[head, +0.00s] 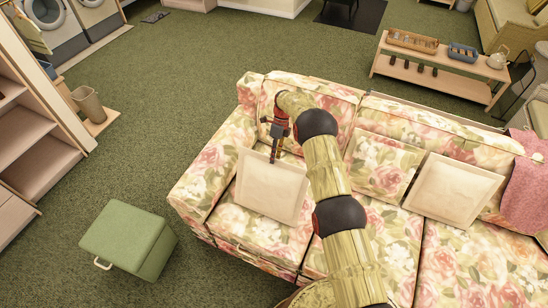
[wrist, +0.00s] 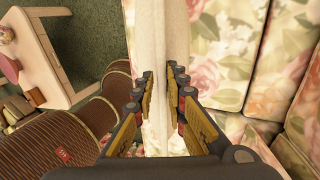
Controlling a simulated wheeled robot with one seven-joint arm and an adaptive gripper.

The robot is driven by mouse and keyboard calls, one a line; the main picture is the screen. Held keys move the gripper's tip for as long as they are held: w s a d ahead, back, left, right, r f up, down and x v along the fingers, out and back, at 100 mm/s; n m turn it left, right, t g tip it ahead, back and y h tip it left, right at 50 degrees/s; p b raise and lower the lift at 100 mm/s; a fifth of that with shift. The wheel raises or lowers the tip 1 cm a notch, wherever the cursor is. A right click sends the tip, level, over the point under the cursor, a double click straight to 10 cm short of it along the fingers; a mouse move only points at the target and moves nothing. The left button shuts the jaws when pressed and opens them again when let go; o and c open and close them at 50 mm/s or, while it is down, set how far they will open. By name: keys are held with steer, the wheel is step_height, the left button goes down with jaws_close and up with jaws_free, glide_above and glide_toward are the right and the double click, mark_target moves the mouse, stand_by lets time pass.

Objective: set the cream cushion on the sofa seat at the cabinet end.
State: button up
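A square cream cushion (head: 265,195) is at the left end of the floral sofa, over the seat (head: 228,218) near the left arm. It leans back; whether its lower edge bears on the seat is unclear. My gripper (head: 275,157) is at its top edge from above. In the wrist view, the fingers (wrist: 161,75) are closed in on both sides of the pale cushion (wrist: 160,25). A second cream cushion (head: 453,190) leans against the backrest farther right.
A tall wooden shelf unit (head: 35,140) stands at the left. A green storage stool (head: 130,238) is on the carpet before the sofa. A floral cushion (head: 378,165) and a pink throw (head: 525,178) are farther right. A low wooden bench (head: 440,78) stands behind the sofa.

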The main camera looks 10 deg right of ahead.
steer(key=o, duration=0.4)
steer(key=v, duration=1.2)
stand_by(0.8)
